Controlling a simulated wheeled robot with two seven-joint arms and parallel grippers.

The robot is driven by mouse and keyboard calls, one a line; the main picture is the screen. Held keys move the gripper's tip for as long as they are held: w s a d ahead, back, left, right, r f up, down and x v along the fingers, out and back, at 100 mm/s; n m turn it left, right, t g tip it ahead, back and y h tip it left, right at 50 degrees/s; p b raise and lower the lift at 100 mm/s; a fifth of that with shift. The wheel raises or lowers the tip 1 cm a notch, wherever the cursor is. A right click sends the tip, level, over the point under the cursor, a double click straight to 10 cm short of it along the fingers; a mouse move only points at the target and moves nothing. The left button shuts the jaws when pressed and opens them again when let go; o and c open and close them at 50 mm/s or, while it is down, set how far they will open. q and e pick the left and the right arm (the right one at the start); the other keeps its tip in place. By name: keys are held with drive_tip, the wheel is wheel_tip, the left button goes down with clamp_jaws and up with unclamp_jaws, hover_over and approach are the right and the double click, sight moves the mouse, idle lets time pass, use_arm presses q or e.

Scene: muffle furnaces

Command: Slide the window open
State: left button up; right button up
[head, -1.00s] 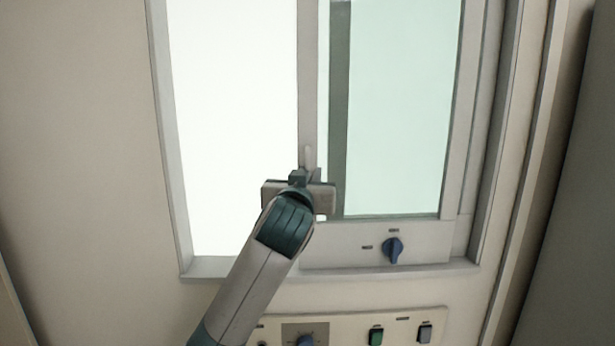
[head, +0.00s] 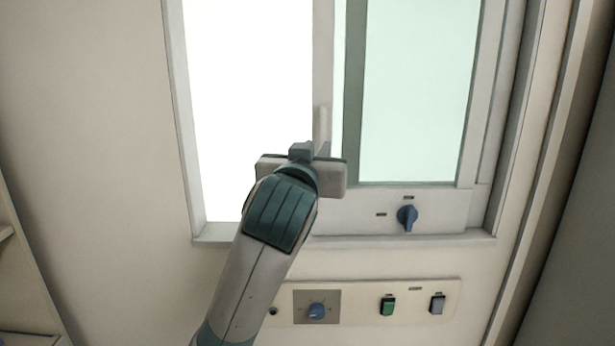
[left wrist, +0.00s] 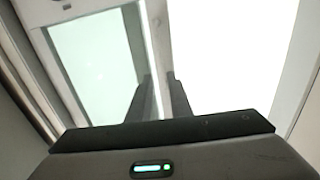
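The window's greenish sliding pane (head: 415,90) is at the right, with a pale upright frame strip (head: 323,60) on its left edge. Left of this strip is a bright white area (head: 258,90) without green tint. A small pale upright handle (head: 322,122) is on the strip. My left gripper (head: 308,152) is just below and in front of the handle, and its body hides its fingertips. In the left wrist view, two dark fingers (left wrist: 160,92) stand apart with a gap, and the pale strip (left wrist: 150,40) shows behind them. No clear grip shows. My right gripper is out of view.
A blue knob (head: 407,216) is on the panel under the pane. Below, a control panel (head: 355,290) carries another blue knob, a green switch and a grey switch. Plain wall (head: 100,130) lies to the left.

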use_arm(q)
drive_tip(key=b+v, duration=0.2)
drive_tip(key=v, duration=0.6)
